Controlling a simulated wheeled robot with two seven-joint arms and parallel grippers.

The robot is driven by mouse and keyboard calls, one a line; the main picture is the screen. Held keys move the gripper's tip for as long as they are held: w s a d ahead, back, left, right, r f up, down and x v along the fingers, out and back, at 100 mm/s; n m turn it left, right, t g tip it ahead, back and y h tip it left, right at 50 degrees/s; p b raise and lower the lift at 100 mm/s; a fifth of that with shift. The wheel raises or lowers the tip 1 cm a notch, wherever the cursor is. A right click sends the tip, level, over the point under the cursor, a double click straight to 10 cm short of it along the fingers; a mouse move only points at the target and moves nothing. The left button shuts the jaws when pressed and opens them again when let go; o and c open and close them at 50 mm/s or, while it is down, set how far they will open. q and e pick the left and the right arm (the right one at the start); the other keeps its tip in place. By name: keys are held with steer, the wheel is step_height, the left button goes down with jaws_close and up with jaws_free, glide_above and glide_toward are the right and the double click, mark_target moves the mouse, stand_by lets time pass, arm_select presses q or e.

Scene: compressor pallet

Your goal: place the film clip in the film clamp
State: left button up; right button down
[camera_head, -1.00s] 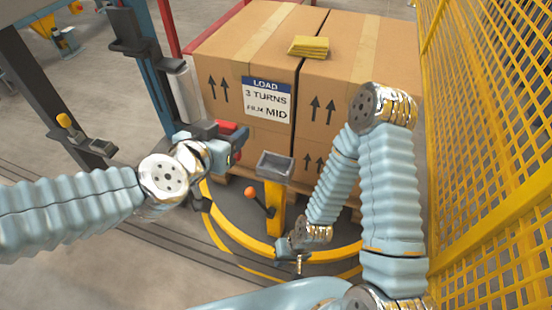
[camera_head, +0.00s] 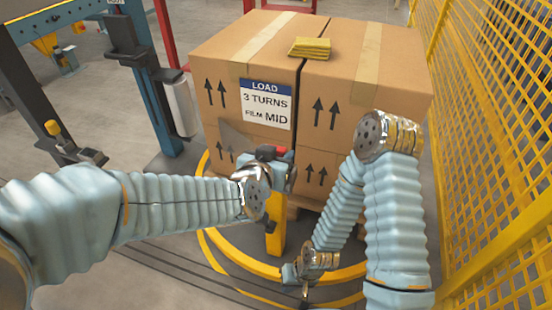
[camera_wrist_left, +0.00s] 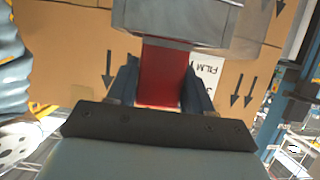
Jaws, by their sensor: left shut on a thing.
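My left gripper (camera_head: 280,172) is in front of the box stack and over the yellow post (camera_head: 276,225). In the left wrist view its dark fingers (camera_wrist_left: 160,88) are shut on a red piece, the film clip (camera_wrist_left: 160,70). Red of the clip (camera_head: 281,150) also shows in the head view. A grey block-like part (camera_wrist_left: 175,20), apparently the film clamp's tray on the post, lies at the clip's far end. Whether they touch I cannot tell. In the head view my gripper hides that tray. My right gripper (camera_head: 304,284) hangs low right of the post, its jaws too small to read.
Cardboard boxes (camera_head: 350,95) with a LOAD label (camera_head: 266,103) stand behind, with a yellow pad (camera_head: 310,47) on top. A translucent film piece (camera_head: 236,138) shows left of my gripper. A film roll (camera_head: 182,108) is at left, a yellow mesh fence (camera_head: 490,150) at right.

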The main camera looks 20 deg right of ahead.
arm_select(q)
steer(key=shift+r, duration=0.1)
steer(key=shift+f, duration=0.2)
steer(key=o, duration=1)
steer(key=shift+o, duration=0.2)
steer(key=shift+r, duration=0.25)
steer(key=shift+s+a+r, duration=0.15)
steer(key=shift+s+r, duration=0.05)
steer(key=shift+s, duration=0.05)
steer(key=p+v, duration=0.4)
steer(key=v, duration=0.7)
steer(key=shift+s+a, duration=0.15)
